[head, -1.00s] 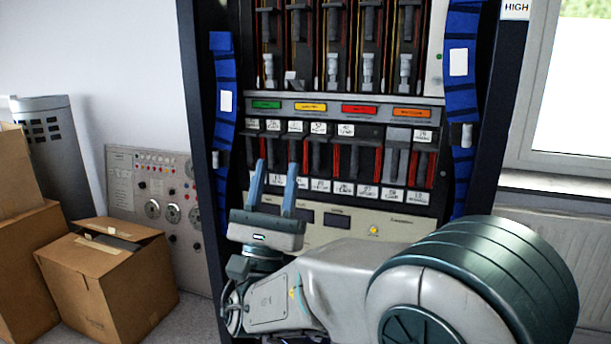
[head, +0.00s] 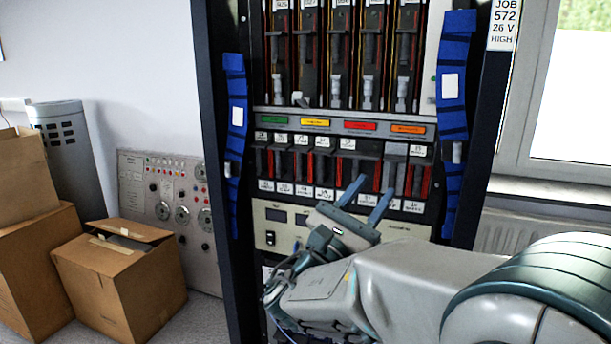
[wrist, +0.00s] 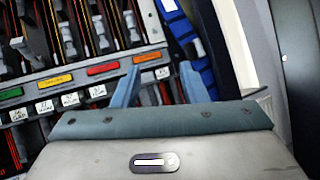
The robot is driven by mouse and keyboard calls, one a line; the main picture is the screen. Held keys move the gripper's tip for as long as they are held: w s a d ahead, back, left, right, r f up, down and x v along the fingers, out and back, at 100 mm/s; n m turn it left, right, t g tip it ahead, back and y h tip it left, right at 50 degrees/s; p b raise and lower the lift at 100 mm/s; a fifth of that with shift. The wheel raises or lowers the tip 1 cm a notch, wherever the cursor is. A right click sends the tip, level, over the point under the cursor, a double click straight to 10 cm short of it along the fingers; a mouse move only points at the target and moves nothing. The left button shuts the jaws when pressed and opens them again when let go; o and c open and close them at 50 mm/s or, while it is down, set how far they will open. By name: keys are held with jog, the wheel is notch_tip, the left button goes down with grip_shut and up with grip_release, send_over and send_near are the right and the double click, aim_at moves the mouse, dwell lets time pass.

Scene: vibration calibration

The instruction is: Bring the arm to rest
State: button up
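My gripper (head: 375,186) is in front of the lower part of a tall dark equipment rack (head: 210,120). Its two blue fingers are spread apart with nothing between them, and they lean up and to the right in the head view. In the wrist view the gripper (wrist: 159,72) shows the same gap between its fingers. Behind the fingertips is the row of labelled slide switches (head: 312,165). I cannot tell whether the fingertips touch the rack. My arm reaches in from the lower right and hides part of the rack's lower panel.
Blue padded strips (head: 236,150) line both sides of the rack. Coloured labels (head: 360,126) run above the switches. Cardboard boxes (head: 122,275) and a grey panel with dials (head: 165,195) stand at the left. A window (head: 570,110) is at the right.

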jog(key=s+d+f+m+g+p, duration=0.2)
jog(key=s+d+m+g+p, duration=0.25)
jog(key=d+g, duration=0.5)
jog(key=s+d+f+m+g+y+p, duration=0.4)
jog(key=s+d+f+m+g+y, duration=0.15)
jog(key=s+m, duration=0.2)
jog(key=s+a+m+y+p, duration=0.6)
jog(key=a+m+y+p, duration=0.2)
jog(key=a+m+y, duration=0.2)
jog(key=shift+a+m+t+y, duration=0.4)
jog(key=shift+m+y, duration=0.4)
jog(key=shift+y, duration=0.55)
jog(key=shift+c, duration=0.2)
